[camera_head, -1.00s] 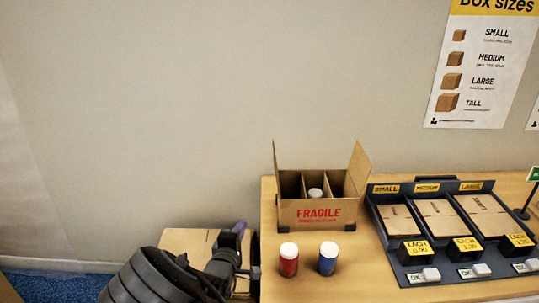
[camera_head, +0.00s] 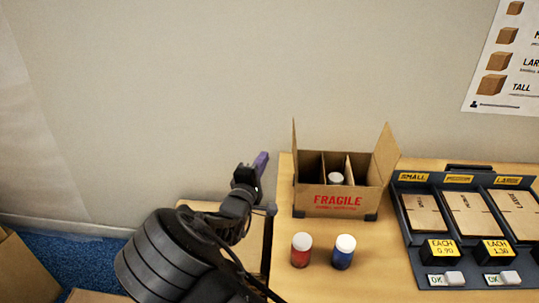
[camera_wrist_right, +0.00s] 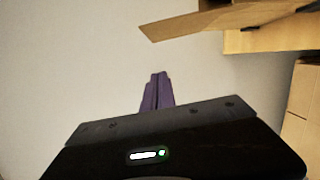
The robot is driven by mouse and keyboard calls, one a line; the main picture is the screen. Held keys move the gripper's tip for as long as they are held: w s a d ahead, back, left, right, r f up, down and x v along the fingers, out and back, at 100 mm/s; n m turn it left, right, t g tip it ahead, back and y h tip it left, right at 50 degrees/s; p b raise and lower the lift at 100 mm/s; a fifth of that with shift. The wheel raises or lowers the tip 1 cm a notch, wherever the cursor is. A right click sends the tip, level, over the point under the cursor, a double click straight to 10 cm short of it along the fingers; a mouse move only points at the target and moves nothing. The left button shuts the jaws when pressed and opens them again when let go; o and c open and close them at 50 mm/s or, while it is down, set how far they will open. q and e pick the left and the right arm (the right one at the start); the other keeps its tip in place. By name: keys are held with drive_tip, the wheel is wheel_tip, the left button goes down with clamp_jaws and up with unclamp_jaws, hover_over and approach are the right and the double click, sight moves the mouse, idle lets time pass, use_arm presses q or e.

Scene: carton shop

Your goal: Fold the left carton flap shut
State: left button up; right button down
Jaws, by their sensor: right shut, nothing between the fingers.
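The brown carton marked FRAGILE (camera_head: 340,201) stands on the table, open at the top with dividers inside. Its left flap (camera_head: 295,152) stands nearly upright, seen almost edge-on. The right flap (camera_head: 385,153) stands up and leans outward. A white-capped bottle (camera_head: 336,179) sits in one compartment. My right gripper (camera_head: 262,161), with purple fingers, is shut and empty, left of the left flap and apart from it. In the right wrist view, the shut fingers (camera_wrist_right: 157,88) point up the picture, below a carton flap (camera_wrist_right: 188,25). My left gripper is out of view.
A red bottle (camera_head: 301,250) and a blue bottle (camera_head: 343,252) stand in front of the carton. A dark size rack (camera_head: 408,232) with cardboard pieces is on the right. Wall space left of the carton is free.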

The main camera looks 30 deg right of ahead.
drive_tip(key=w+d+p, duration=0.2)
drive_tip(key=w+d, duration=0.1)
drive_tip(key=d, duration=0.7)
drive_tip(key=shift+r, duration=0.4)
drive_tip(key=shift+d, duration=0.15)
drive_tip(key=shift+d, duration=0.1)
